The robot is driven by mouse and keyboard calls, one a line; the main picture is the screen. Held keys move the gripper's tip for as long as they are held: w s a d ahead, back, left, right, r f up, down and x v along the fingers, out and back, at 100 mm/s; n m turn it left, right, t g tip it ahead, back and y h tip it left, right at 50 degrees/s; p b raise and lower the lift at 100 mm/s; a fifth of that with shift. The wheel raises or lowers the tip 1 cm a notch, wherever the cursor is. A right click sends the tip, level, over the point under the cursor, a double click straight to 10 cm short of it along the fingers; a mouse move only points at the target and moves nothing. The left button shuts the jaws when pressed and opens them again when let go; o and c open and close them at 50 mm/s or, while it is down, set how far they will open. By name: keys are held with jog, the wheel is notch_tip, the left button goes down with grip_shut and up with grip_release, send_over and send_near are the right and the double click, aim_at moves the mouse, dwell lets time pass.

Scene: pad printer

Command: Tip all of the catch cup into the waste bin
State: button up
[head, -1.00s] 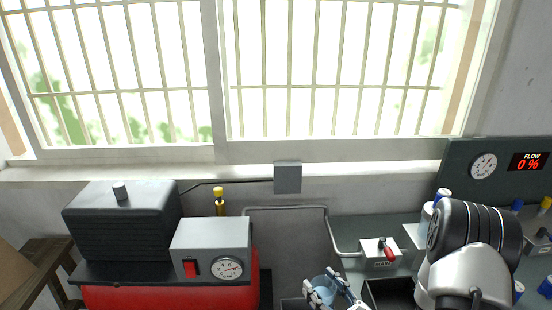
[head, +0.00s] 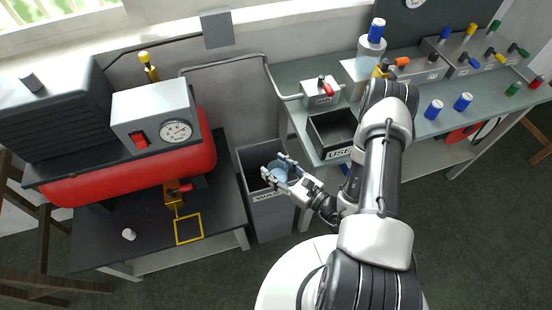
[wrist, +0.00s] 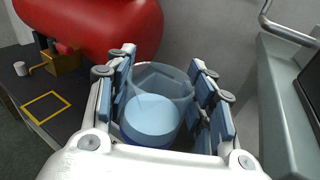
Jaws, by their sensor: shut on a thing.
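The catch cup (wrist: 156,85) is a clear, bluish cup with pale blue content low inside it. My gripper (head: 276,174) is shut on it, with a finger on each side in the wrist view (wrist: 162,88). In the head view the cup (head: 277,168) is over the open top of the grey waste bin (head: 272,218), whose label is partly covered by my gripper. I cannot tell its exact tilt. The bin's inside is mostly dark and partly hidden by the cup and gripper.
A red compressor tank (head: 130,177) stands on a dark bench at left, with a yellow square outline (head: 188,229) and a small white cap (head: 129,234). A black tray marked USED (head: 316,128) sits on the right bench beside a valve box (head: 321,94).

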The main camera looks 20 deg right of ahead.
aim_at(273, 170)
jog(key=shift+w+f, duration=0.1)
dwell(0.3)
jog(key=shift+w+f+m+g+h, duration=0.15)
jog(key=shift+w+f+g, duration=0.1)
jog(key=shift+f, duration=0.25)
jog(key=shift+w+f+m+g+h, duration=0.15)
jog(key=shift+f+g, duration=0.15)
jog(key=shift+f, duration=0.25)
jog(key=shift+w+f+g+h, duration=0.1)
jog(key=shift+w+f+g, duration=0.15)
jog(key=shift+f, duration=0.25)
jog(key=shift+w+a+r+m+g+h+p, duration=0.1)
jog(key=shift+w+r+m+g+h+p, duration=0.15)
jog(key=shift+w+g+p, duration=0.7)
jog(key=shift+w+a+r+m+g+h+p, duration=0.1)
jog(key=shift+w+r+m+g+h+p, duration=0.2)
jog(key=shift+p, duration=1.2)
jog(key=shift+w+r+g+p, duration=0.1)
jog(key=shift+w+g+p, duration=0.15)
jog(key=shift+g+p, duration=0.65)
jog(key=g+p, duration=0.1)
jog(key=p, duration=0.1)
jog(key=m+g+p, duration=0.1)
jog(key=g+p, duration=0.1)
jog(key=r+g+h+p, duration=0.1)
jog(key=p, duration=0.1)
jog(key=shift+w+g, duration=0.25)
jog(key=shift+w, duration=0.05)
